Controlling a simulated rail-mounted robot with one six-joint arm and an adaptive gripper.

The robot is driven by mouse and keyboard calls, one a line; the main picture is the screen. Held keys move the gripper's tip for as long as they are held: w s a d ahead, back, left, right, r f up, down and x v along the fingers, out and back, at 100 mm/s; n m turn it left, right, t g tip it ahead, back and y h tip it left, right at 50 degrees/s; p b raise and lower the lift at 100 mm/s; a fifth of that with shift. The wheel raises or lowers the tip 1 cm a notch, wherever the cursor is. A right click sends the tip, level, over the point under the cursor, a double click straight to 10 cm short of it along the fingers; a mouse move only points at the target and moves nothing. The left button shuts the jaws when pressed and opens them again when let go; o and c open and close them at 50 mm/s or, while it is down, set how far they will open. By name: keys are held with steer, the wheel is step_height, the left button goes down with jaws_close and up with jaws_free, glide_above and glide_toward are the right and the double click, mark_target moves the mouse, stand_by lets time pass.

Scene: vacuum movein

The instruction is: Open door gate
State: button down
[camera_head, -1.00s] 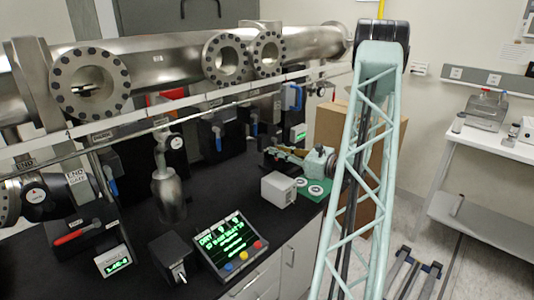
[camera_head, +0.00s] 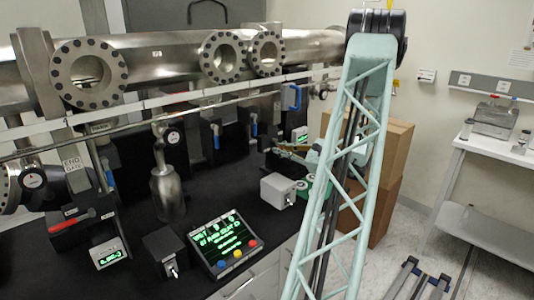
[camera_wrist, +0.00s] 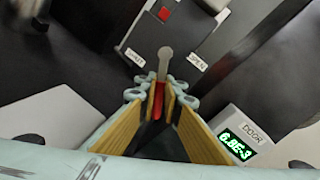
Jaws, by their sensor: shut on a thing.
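In the wrist view, a lever with a red grip (camera_wrist: 157,103) and a grey rounded end (camera_wrist: 165,54) stands at the door gate's dark panel (camera_wrist: 180,42). Two small white labels flank the lever. My gripper (camera_wrist: 159,92) is shut on the red grip, its yellow-brown pads on both sides. A small white readout marked DOOR (camera_wrist: 236,142) is at the right and shows green digits. In the head view, my gripper (camera_head: 290,150) is at the back right of the black bench, partly hidden by my lattice arm. The lever cannot be made out there.
A steel pipe with round flanges (camera_head: 165,62) runs above the bench (camera_head: 140,222). A white box (camera_head: 277,190) and a control screen (camera_head: 222,240) stand in front of my gripper. Brown boxes (camera_head: 388,150) stand behind my arm.

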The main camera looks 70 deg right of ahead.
stand_by(0.3)
steer(key=c, duration=2.8)
jaws_free()
steer(key=shift+s, duration=0.1)
steer(key=shift+s, duration=0.15)
steer(key=shift+v, duration=5.85)
steer(key=shift+o, duration=0.3)
